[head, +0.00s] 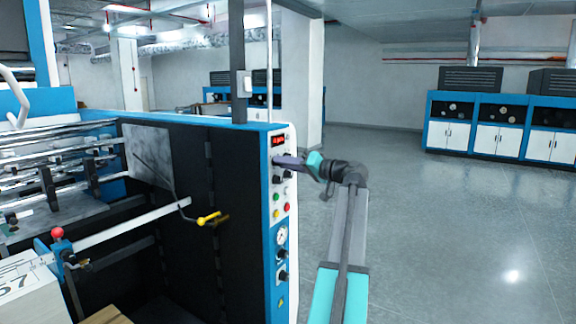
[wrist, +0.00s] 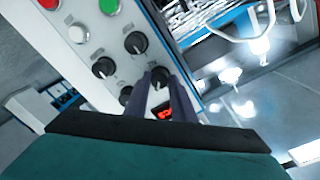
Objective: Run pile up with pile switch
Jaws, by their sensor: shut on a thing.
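The control panel (head: 280,225) is a white strip with knobs and buttons on the blue and black machine. My gripper (head: 278,161) reaches the panel's upper part from the right, just below the red display (head: 279,141). In the wrist view, my gripper (wrist: 159,76) has its dark fingers closed around a black rotary knob, mostly hidden between the fingertips. Its label is not readable, so I cannot tell whether it is the pile switch. Other black knobs (wrist: 103,67) sit beside it. A pale board or pallet edge (head: 107,315) shows low in front of the machine.
A yellow-handled lever (head: 209,219) and a red-knobbed post (head: 57,233) stand left of the panel. A white block marked with digits (head: 28,290) is at lower left. Blue cabinets (head: 500,125) stand far right. The grey floor (head: 450,230) between is clear.

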